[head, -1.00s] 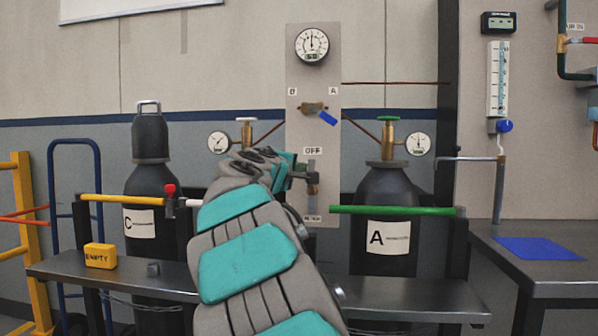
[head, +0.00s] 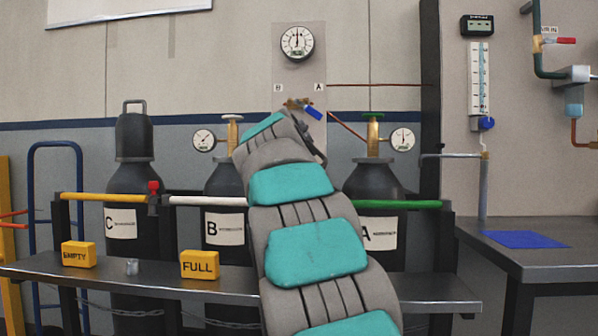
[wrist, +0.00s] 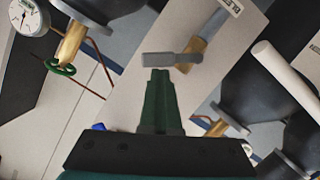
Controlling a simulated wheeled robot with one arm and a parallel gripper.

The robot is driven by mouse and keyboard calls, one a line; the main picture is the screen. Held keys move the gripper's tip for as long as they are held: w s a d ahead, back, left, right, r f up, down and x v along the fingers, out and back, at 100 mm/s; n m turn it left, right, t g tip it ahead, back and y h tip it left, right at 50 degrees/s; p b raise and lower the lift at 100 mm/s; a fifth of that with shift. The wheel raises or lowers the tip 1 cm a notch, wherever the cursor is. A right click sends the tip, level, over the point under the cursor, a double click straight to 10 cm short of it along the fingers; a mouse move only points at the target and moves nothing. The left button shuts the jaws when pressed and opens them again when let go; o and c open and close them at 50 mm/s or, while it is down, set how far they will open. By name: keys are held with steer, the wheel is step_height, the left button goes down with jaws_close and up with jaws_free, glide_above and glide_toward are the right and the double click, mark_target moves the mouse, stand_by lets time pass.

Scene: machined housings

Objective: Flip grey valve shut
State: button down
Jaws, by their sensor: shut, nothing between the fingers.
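The grey valve's lever (wrist: 170,59) shows in the wrist view, just beyond my fingertips. It lies roughly level in that tilted picture, beside a brass valve body (wrist: 190,52) on the pale panel. My gripper (wrist: 160,72) is shut and empty, its dark green fingers pointing at the lever. A small gap seems to part the tips from the lever, but I cannot tell whether they touch. In the head view my arm covers the lower panel, the grey valve and my gripper. The upper panel (head: 284,72) shows a round gauge (head: 297,43) and a brass valve with a blue handle (head: 313,112).
Cylinders C (head: 133,185), B (head: 223,181) and A (head: 372,180) stand behind a shelf (head: 150,277). It holds yellow EMPTY (head: 79,254) and FULL (head: 199,264) blocks. In the wrist view a green handwheel (wrist: 60,68) and a white bar (wrist: 286,76) flank the panel.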

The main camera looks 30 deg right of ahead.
steer(key=m+b, duration=0.1)
steer(key=d+f+m+y+b, duration=0.1)
steer(key=m+b, duration=0.1)
steer(key=s+d+f+m+b, duration=0.1)
steer(key=m, duration=0.1)
steer(key=shift+s+f+t+y+b, duration=0.1)
steer(key=shift+f+t+y+b, duration=0.05)
steer(key=shift+t+y+b, duration=0.25)
stand_by(0.6)
step_height(320, 180, up, 5)
steer(key=p, duration=0.4)
steer(key=f+b+v, duration=0.1)
steer(key=v, duration=0.9)
steer(key=shift+a, duration=0.2)
